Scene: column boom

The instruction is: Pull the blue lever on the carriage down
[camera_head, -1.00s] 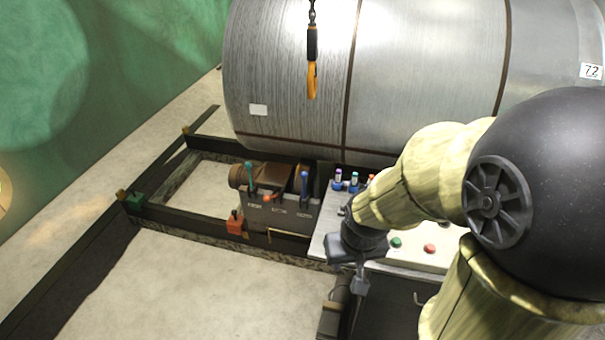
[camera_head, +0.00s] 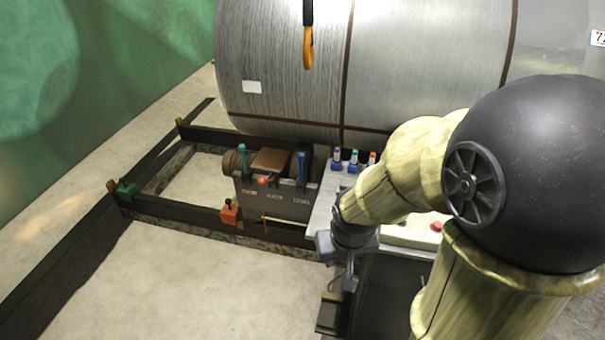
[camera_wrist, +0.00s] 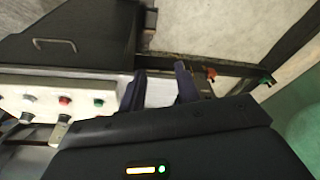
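The blue lever (camera_head: 301,168) stands upright at the right end of the dark carriage (camera_head: 272,204) in the head view. A teal lever (camera_head: 242,160) stands at the carriage's left end, and a lever with an orange-red knob (camera_head: 264,181) sits lower between them. My gripper (camera_head: 346,278) points down, to the right of the blue lever and nearer to me, apart from it. In the wrist view, the two dark fingers of my gripper (camera_wrist: 161,84) are spread with nothing between them. I cannot make out the blue lever in the wrist view.
A pale control panel with a red button (camera_head: 436,226) lies beside my arm; its buttons (camera_wrist: 65,101) also show in the wrist view. A big metal roll (camera_head: 290,75) stands behind. A hook (camera_head: 308,48) hangs before it. An orange-red box (camera_head: 229,212) sits on the dark frame.

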